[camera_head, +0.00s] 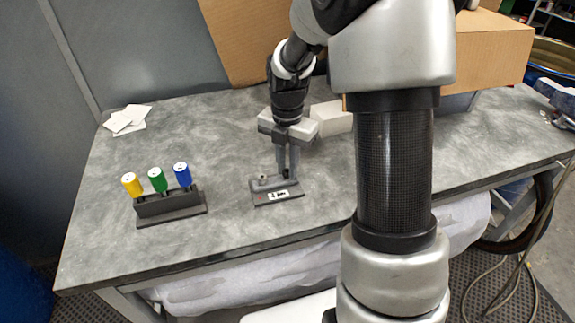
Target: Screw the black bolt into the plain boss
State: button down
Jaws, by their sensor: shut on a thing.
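A small grey block (266,184) with a white label lies on the table, centre front. A pale round post (263,172) stands up at its left end. My gripper (288,172) points straight down over the block's right part, with its fingertips close to the block's top. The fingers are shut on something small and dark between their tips. It is probably the black bolt, but it is too small and too hidden to be sure. The spot on the block under the fingertips is hidden, so I cannot tell which boss is there or whether the held thing touches it.
A dark rack (170,204) holds yellow, green and blue handled pieces upright, left of the block. White cards (125,118) lie at the back left. A pale box (332,117) stands behind my gripper. The grey table (225,220) is clear between rack and block.

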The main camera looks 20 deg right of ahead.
jog(key=c, duration=2.4)
grip_release()
grip_shut()
jog(key=m, duration=0.4)
jog(key=shift+s+m, duration=0.1)
jog(key=shift+m, duration=0.2)
jog(key=shift+m+p, duration=0.35)
jog(key=shift+m, duration=0.45)
jog(key=m, duration=0.3)
jog(key=m, duration=0.3)
jog(key=shift+s, duration=0.1)
jog(key=shift+m, duration=0.8)
